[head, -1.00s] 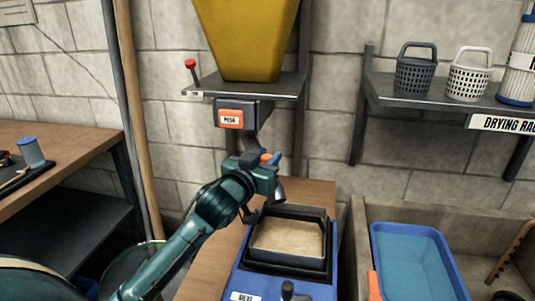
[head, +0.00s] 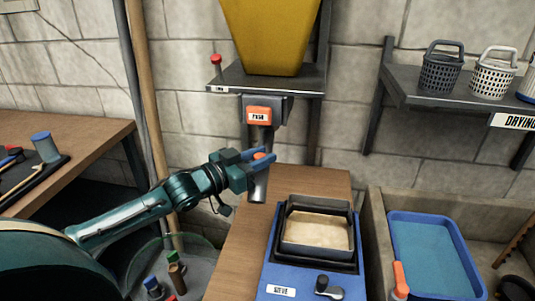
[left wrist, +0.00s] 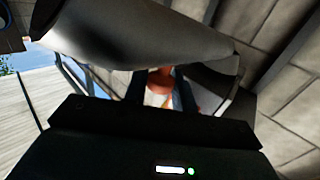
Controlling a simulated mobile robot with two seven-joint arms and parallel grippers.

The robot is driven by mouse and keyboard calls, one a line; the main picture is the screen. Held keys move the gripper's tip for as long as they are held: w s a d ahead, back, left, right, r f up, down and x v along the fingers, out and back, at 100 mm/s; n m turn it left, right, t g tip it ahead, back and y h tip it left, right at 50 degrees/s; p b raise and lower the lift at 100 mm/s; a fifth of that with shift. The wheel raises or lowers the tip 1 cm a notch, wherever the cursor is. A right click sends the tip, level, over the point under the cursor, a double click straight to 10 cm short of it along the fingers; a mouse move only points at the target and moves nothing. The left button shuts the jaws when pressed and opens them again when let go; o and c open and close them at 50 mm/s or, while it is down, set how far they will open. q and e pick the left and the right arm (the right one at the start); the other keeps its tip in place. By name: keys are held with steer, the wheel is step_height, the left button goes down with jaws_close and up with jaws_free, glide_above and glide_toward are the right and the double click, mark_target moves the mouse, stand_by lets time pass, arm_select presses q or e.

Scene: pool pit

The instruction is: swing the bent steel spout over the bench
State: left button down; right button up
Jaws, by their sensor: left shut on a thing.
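The bent steel spout (head: 258,188) hangs below the box with the orange PUSH button (head: 259,114), under the yellow hopper. Its lower end points down, left of the sieve and over the wooden bench (head: 238,255). My left gripper (head: 262,160) is shut on the spout's orange grip (head: 260,156), with a blue finger showing beside it. In the left wrist view the grey spout (left wrist: 140,40) fills the top, and the orange grip (left wrist: 160,85) sits between the fingers. My right gripper is not in view.
The blue sieve unit (head: 268,275) with a sand-filled tray stands on the bench, right of the spout. A blue tub (head: 398,225) sits in the stone sink at right. A shelf with baskets (head: 440,72) is above. A round clear tub (head: 200,265) stands left of the bench.

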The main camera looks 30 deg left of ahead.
arm_select(q)
steer(key=shift+s+a+m+g+h, duration=0.3)
steer(key=shift+a+m+h, duration=0.2)
steer(key=shift+a+h, duration=0.25)
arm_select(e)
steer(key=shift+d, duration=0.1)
arm_select(q)
steer(key=c, duration=1.2)
jaws_free()
steer(key=p+v, duration=0.3)
steer(key=v, duration=1)
steer(key=shift+p, duration=0.4)
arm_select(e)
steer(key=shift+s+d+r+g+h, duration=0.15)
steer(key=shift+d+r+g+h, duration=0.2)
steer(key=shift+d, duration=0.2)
